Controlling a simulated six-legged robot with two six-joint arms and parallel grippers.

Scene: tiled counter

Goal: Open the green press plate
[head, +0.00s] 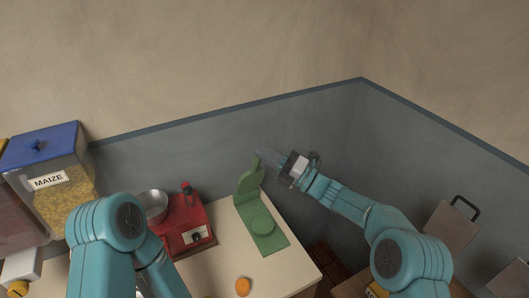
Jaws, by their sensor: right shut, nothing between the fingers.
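The green press (270,243) stands on the pale counter, its flat base carrying a round raised disc. Its green upper plate (249,182) stands up steeply at the back end of the base, with a narrow tab at its top. My right gripper (268,157) reaches in from the right. Its fingers are shut and empty, at the top of the upright plate by the tab. I cannot tell whether they touch it. My left arm bends down at the lower left, and its gripper is out of view.
A red scale (190,228) with a metal bowl (152,205) stands left of the press. A maize bin (62,190) with a blue lid is farther left. A small orange object (243,287) lies near the counter front. Grey-blue walls (330,150) close off the back and right.

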